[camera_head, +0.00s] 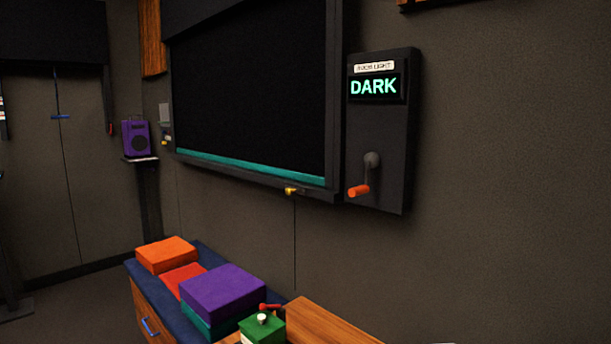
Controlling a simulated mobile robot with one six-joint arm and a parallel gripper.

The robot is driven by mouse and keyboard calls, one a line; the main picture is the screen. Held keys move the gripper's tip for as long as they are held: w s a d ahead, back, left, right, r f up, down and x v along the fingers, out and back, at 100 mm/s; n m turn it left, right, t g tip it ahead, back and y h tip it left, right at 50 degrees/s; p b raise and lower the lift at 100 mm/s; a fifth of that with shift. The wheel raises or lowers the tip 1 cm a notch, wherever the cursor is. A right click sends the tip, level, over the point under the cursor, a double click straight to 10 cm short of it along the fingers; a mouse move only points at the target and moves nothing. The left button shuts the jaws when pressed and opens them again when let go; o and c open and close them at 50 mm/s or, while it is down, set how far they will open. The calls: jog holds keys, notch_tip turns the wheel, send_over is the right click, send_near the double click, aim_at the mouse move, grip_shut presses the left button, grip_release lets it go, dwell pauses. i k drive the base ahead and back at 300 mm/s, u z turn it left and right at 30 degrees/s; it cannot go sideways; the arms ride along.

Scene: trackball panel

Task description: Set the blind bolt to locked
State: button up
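A black blind (250,85) fills a dark frame on the wall, with a teal bar (250,168) along its lower edge. A small yellow fitting (291,190) sits under the frame's lower right part, with a thin cord or line below it. It may be the blind bolt; it is too small to tell whether it is locked. A dark panel (395,130) right of the blind has a display (374,87) reading "DARK" and a grey crank with an orange handle (358,191) pointing down and left. My gripper is not in view.
Below stands a low bench with a blue top, bearing orange, red and purple cushions or boxes (222,291). A green box with a red lever (262,325) is beside a wooden top (325,322). A purple speaker (136,138) stands left. The right wall is bare.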

aim_at(289, 189)
jog(key=z, duration=0.05)
jog(key=k, duration=1.1)
jog(key=u, duration=0.4)
jog(key=i, duration=1.7)
jog(key=z, duration=0.6)
